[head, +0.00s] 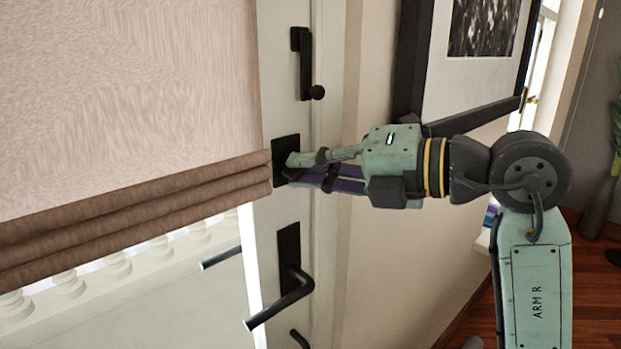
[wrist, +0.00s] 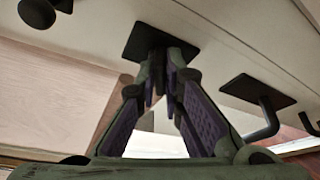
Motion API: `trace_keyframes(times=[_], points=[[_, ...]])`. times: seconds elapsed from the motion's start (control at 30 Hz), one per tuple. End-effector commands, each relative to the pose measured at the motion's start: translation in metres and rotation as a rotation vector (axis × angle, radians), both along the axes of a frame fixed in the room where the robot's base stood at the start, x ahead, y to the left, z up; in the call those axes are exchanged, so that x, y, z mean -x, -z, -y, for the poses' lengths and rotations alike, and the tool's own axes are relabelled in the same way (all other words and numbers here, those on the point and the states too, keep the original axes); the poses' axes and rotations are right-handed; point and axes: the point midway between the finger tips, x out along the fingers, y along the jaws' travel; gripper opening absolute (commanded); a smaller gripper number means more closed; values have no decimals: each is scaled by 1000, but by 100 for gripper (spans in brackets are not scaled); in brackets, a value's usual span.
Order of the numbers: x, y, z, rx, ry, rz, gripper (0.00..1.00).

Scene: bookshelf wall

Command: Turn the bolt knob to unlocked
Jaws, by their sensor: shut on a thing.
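The bolt knob sits on a dark square plate (head: 284,150) on the white door frame, between an upper handle and a lower lever. In the head view my gripper (head: 292,167) reaches the plate from the right, and its fingertips cover the knob. In the wrist view the same plate (wrist: 160,38) is straight ahead, and my gripper (wrist: 162,82) has its two fingers brought together in front of it. The fingers are shut on the knob, which is mostly hidden between them. I cannot tell which way the knob is turned.
A black handle (head: 306,65) is above the plate and a black lever handle (head: 285,300) below it; the lever also shows in the wrist view (wrist: 268,115). A pinkish blind (head: 130,110) covers the glass at left. A framed picture (head: 480,65) hangs close behind my arm.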

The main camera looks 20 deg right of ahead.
Motion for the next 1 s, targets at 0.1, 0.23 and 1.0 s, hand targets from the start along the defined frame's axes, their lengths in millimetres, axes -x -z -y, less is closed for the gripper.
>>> trace_keyframes(times=[0.1, 0.23, 1.0], points=[[0, 2, -1, 110, 1, 37, 0], [0, 2, -1, 226, 1, 80, 0], [1, 0, -4, 867, 0, 313, 0]])
